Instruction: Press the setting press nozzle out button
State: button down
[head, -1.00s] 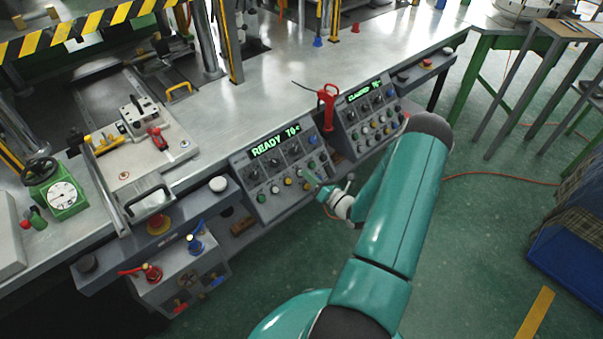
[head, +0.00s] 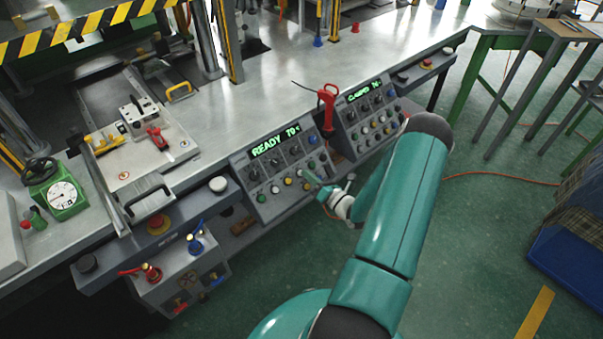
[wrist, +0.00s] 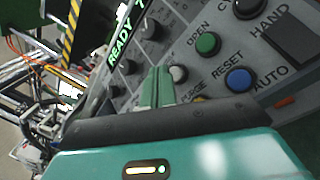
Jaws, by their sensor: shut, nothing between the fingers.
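Two sloped control panels stand at the bench's front edge. The left panel (head: 240,162) has a green display reading READY 70; the right panel (head: 338,131) has another green display. My gripper (head: 314,181) is shut and empty in front of the left panel's lower right buttons. In the wrist view, my shut green fingertips (wrist: 157,72) point at the panel beside a pale grey button (wrist: 178,74); I cannot tell whether they touch it. A green button (wrist: 208,44) by OPEN and a blue button (wrist: 239,80) by RESET lie to the right. No nozzle out label is readable.
A red-handled tool (head: 328,98) stands between the panels. A box with red and blue valves (head: 187,270) hangs below the bench at left. A black HAND/AUTO switch (wrist: 292,38) is at the wrist view's upper right. Green floor (head: 470,240) is open at right.

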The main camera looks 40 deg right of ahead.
jog(key=shift+w+f, duration=0.1)
dwell(0.5)
jog(key=shift+w+f, duration=0.15)
jog(key=shift+w, duration=0.1)
jog(key=shift+w+f, duration=0.3)
dwell(0.8)
jog(key=shift+s+r, duration=0.55)
jog(key=shift+s, duration=0.1)
jog(key=shift+r, duration=0.1)
jog(key=s+r, duration=0.1)
jog(key=s, duration=0.1)
jog(key=s+r, duration=0.1)
jog(key=r, duration=0.1)
jog(key=shift+s, duration=0.4)
dwell(0.7)
